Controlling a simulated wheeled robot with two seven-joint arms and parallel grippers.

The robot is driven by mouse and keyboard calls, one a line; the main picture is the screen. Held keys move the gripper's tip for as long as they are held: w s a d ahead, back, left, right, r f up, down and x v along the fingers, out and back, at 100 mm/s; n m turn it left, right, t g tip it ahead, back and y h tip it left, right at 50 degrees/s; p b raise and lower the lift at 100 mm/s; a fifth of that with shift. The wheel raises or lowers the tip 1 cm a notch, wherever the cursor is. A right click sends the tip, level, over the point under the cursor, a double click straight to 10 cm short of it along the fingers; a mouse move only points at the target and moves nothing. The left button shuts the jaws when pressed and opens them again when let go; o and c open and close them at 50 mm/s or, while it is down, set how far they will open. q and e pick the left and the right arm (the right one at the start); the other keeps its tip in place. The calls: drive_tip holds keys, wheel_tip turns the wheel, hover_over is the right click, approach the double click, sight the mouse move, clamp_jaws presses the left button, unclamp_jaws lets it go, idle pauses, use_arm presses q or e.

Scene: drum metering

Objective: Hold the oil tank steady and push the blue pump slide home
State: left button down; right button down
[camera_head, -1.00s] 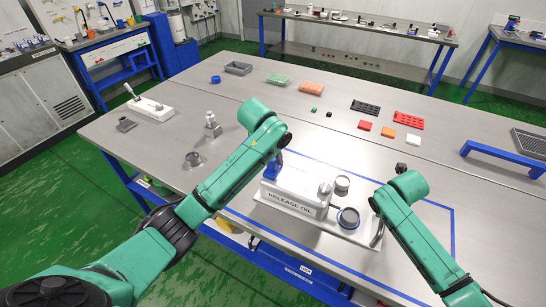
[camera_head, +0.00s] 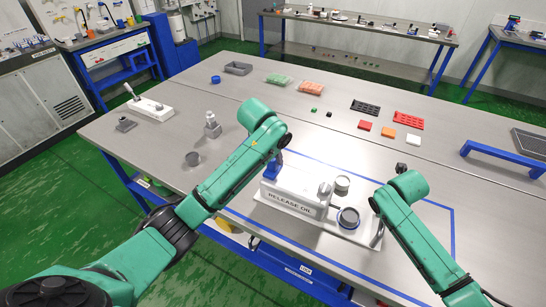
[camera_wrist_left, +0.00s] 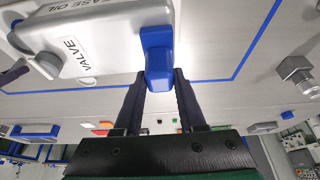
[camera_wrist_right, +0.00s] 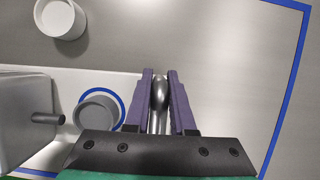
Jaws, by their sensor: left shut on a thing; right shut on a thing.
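The white oil tank (camera_head: 296,193), labelled RELEASE OIL, stands on a light base plate (camera_head: 333,229) on the table. The blue pump slide (camera_head: 271,170) is at its left end; the left wrist view shows the slide (camera_wrist_left: 157,50) beside the tank body. My left gripper (camera_wrist_left: 160,78) is shut on the blue slide; in the head view my forearm partly hides it. My right gripper (camera_wrist_right: 160,76) is shut on an upright metal handle (camera_wrist_right: 160,92) at the plate's right end. How far the slide is from its end position I cannot tell.
A grey cup (camera_head: 348,218) sits on the plate, and another cup (camera_head: 342,184) stands behind it. Blue tape frames the area. Small blocks and trays lie further back.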

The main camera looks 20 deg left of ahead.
use_arm(q)
hover_over(295, 180)
use_arm(e)
drive_tip(key=shift+a, duration=0.15)
use_arm(q)
drive_tip(key=shift+d, duration=0.1)
drive_tip(key=shift+c, duration=2.4)
unclamp_jaws()
drive_tip(key=shift+r, duration=0.1)
use_arm(e)
drive_tip(key=shift+d, duration=0.2)
use_arm(q)
drive_tip(key=v, duration=1.2)
drive_tip(key=shift+s, duration=0.1)
